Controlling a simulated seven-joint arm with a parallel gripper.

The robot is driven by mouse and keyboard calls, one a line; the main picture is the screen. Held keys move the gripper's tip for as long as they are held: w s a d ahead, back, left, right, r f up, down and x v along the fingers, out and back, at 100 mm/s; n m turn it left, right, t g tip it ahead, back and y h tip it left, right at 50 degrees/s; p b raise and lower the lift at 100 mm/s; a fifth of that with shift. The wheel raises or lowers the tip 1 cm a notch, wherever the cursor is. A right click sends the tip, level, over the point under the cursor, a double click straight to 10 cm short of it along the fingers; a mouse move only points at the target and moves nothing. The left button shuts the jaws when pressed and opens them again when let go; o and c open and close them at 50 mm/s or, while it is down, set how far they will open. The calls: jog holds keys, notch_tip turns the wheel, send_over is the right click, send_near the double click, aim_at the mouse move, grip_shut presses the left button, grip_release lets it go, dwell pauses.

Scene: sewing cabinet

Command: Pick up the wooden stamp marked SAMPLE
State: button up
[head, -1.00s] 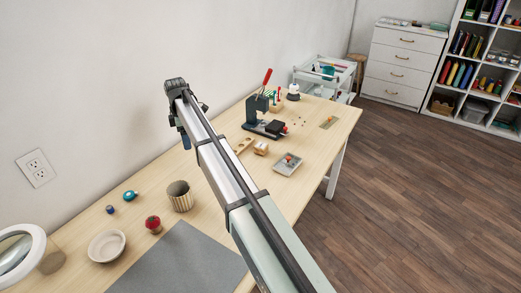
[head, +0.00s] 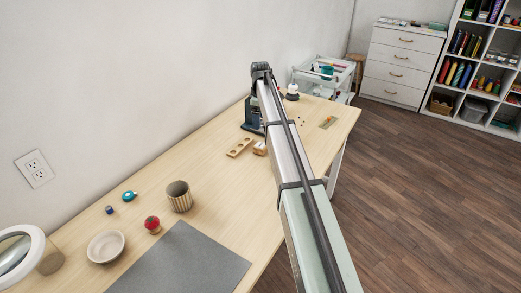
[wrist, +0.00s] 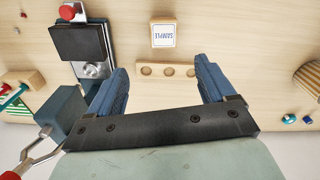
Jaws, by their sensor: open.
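The wooden stamp (wrist: 163,41) shows in the wrist view at top centre, with a white label on its face that seems to read SAMPLE. In the head view it is a small wooden block (head: 259,149), partly hidden by my arm. My gripper (wrist: 161,70) is open and empty, its two blue fingers apart. In the wrist view the stamp lies beyond the fingertips, roughly centred between them. In the head view my arm's end is over the far part of the table, and the fingers cannot be made out.
A wooden block with holes (wrist: 182,71) lies between the fingertips in the wrist view, near the stamp. A dark press (wrist: 90,50) stands left of it, with a red-handled tool (wrist: 38,152) lower left. A striped cup (head: 179,198) stands on the table (head: 215,215), nearer in the head view.

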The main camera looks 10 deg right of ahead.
jog(key=m, duration=0.2)
send_over(259, 145)
jog(key=f, duration=0.8)
jog(key=shift+w+d+f, duration=0.2)
jog(key=shift+w+f, duration=0.1)
jog(key=shift+f, duration=0.05)
jog(key=shift+s+a+f, duration=0.15)
jog(key=shift+f, duration=2.45)
jog(key=shift+c, duration=0.5)
jog(key=c, duration=1)
jog(key=shift+o, duration=0.2)
